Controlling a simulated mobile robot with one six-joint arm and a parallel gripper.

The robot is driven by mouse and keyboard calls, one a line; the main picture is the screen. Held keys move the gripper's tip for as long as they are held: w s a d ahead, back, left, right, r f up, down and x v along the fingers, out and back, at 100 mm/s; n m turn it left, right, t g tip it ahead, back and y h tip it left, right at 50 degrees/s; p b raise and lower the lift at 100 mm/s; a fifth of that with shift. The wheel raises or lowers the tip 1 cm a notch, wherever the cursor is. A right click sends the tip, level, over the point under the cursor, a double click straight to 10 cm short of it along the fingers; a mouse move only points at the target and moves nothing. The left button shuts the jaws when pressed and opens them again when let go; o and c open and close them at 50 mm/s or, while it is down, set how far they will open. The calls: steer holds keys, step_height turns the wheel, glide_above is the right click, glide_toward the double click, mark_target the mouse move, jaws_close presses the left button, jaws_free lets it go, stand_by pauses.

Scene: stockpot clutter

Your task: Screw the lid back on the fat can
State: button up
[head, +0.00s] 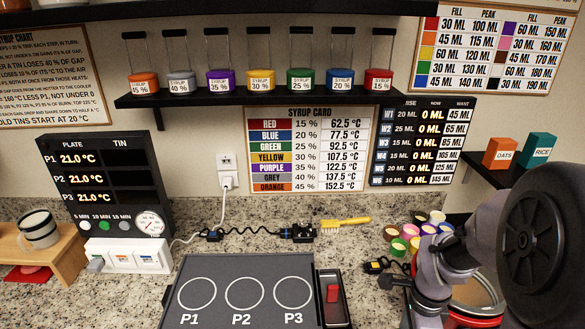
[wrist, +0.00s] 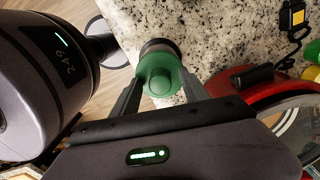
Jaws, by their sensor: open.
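In the wrist view my gripper (wrist: 158,78) is open, with one finger on each side of a round green piece (wrist: 160,84) that has a small raised centre. A dark and grey round part shows just behind the green piece, at the counter's edge. I cannot tell whether this is the fat can with its lid or another thing, or whether the fingers touch it. My gripper is not seen in the head view, where my arm covers the right side. No other lid or fat can can be made out for sure.
A red-rimmed round vessel (wrist: 250,79) lies close right of my gripper, with a black cable adapter (wrist: 292,18) beyond. Small coloured cups (head: 410,231) cluster near my arm. The hot plate (head: 246,270) fills the front middle. Floor shows past the counter edge.

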steer(key=n+p, duration=0.1)
steer(key=n, duration=1)
steer(key=shift+p, duration=0.35)
jaws_close()
steer(key=shift+f+m+b, duration=0.2)
steer(key=shift+m+b, duration=0.65)
steer(key=shift+m, duration=0.25)
steer(key=shift+r+m+b, duration=0.2)
steer(key=shift+m+b, duration=0.1)
steer(key=shift+m, duration=0.7)
steer(key=shift+f+m+b, duration=0.2)
steer(key=shift+m+b, duration=0.35)
steer(key=shift+m, duration=0.25)
steer(key=shift+m+b, duration=0.55)
steer(key=shift+m, duration=0.55)
steer(key=shift+r+m, duration=0.2)
steer(key=shift+m, duration=0.2)
